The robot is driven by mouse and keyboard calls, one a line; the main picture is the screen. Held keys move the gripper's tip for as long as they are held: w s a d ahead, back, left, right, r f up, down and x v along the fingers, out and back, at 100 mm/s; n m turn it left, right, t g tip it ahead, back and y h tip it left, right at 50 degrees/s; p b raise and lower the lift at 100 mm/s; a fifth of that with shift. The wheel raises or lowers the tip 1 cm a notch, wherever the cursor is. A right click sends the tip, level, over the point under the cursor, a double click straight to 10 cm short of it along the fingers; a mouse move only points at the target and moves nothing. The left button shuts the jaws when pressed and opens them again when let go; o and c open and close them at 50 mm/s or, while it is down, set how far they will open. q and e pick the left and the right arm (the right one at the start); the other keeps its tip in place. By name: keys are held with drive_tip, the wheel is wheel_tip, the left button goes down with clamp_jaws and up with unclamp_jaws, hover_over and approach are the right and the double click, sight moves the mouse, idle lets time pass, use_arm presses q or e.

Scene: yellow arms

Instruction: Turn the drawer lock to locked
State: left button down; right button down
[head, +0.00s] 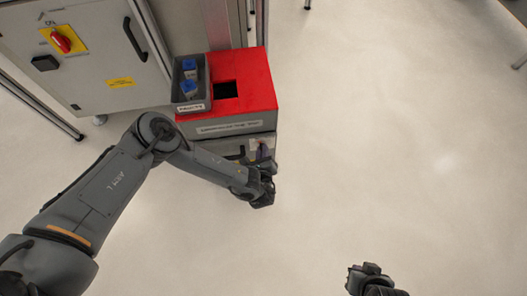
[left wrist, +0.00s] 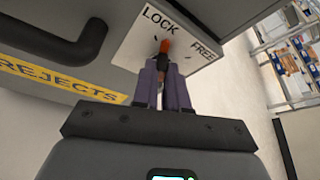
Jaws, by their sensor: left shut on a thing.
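In the head view my left gripper (head: 262,186) is at the front of the red-topped cabinet (head: 258,68), and the knob is hidden there. My right gripper (head: 368,272) is at the bottom, away from everything; its jaws are unclear.
The drawer front has a black handle (left wrist: 75,42) and a yellow REJECTS label (left wrist: 60,82). A grey bin (head: 191,104) with blue-capped items stands on the cabinet. A grey machine cabinet (head: 100,60) stands at left. The floor to the right is clear.

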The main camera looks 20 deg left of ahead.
use_arm(q)
drive_tip(key=shift+s+a+f+n+t+h, duration=0.1)
drive_tip(key=shift+n+t+h, duration=0.2)
drive_tip(key=shift+n, duration=0.35)
drive_tip(key=shift+a+f+n+t+h, duration=0.1)
drive_tip(key=shift+n+t+h, duration=0.2)
drive_tip(key=shift+n, duration=0.35)
drive_tip(key=c, duration=1.2)
unclamp_jaws()
drive_tip(key=shift+o, duration=0.2)
drive_tip(key=shift+r, duration=0.1)
drive_tip(key=p+v, duration=0.5)
drive_tip(key=v, duration=0.5)
drive_tip(key=shift+s+p, duration=0.3)
drive_tip(key=shift+s, duration=0.1)
